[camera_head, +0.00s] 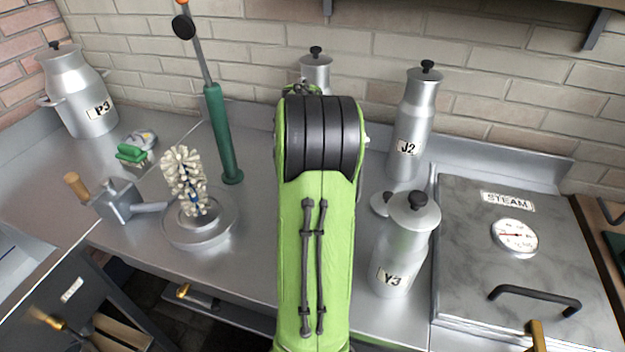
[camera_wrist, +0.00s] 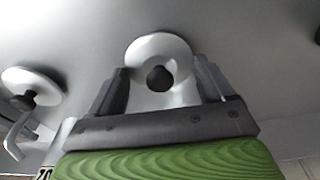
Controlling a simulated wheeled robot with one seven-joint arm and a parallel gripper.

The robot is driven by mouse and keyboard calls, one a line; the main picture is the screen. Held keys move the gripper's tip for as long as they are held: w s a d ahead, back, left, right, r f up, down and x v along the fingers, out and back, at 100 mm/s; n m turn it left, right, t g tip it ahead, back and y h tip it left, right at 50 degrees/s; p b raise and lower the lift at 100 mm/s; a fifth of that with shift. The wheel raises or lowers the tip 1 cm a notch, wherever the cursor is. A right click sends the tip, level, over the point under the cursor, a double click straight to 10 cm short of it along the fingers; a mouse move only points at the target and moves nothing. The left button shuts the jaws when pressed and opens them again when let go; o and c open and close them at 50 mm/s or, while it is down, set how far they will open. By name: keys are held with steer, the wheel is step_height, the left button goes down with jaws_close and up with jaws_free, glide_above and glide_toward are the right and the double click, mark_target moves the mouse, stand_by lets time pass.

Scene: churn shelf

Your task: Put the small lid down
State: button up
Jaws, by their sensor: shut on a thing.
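In the wrist view, a small pale round lid (camera_wrist: 143,50) with a black knob is between the two fingers of my gripper (camera_wrist: 165,85). The fingers are shut on it, one at each side. A silvery part shows just below the disc. Bare grey surface is behind it; I cannot tell how high the lid is above that. In the head view my green arm hides the gripper. A small grey disc (camera_head: 380,203) shows there, partly hidden behind the can marked Y3; I cannot tell whether it is the same lid.
Can Y3 (camera_head: 400,250) stands right of my arm, can J2 (camera_head: 408,130) behind it. Another can (camera_head: 315,72) is mostly behind my arm. A STEAM-marked cover (camera_head: 500,270) lies at right. A brush (camera_head: 185,175), green pump (camera_head: 222,130) and can P3 (camera_head: 78,95) are left. Another knobbed lid (camera_wrist: 45,85) shows left.

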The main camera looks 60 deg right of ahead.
steer(key=o, duration=1)
steer(key=shift+f, duration=0.1)
step_height(320, 180, up, 12)
steer(key=a+p, duration=0.2)
steer(key=p, duration=0.3)
steer(key=w+a+r+n, duration=0.3)
steer(key=w+a, duration=0.1)
steer(key=a, duration=0.4)
steer(key=w+a+r+n+t, duration=0.1)
steer(key=a+n, duration=0.2)
steer(key=a, duration=0.4)
steer(key=a+r+n+t, duration=0.1)
steer(key=a+n+t, duration=0.15)
steer(key=a, duration=0.55)
steer(key=s+a+f+n, duration=0.1)
steer(key=s+a+n, duration=0.1)
steer(key=a, duration=0.2)
steer(key=s+a+f+n+t+y, duration=0.1)
steer(key=s+a+n, duration=0.2)
steer(key=a, duration=0.2)
steer(key=s+a+f+n+t, duration=0.1)
steer(key=s+a+n, duration=0.1)
steer(key=a, duration=0.3)
steer(key=shift+s+f+n+y, duration=0.1)
steer(key=shift+s+n+y, duration=0.15)
steer(key=shift+n+y, duration=0.15)
steer(key=shift+s+d, duration=0.1)
steer(key=shift+s, duration=0.05)
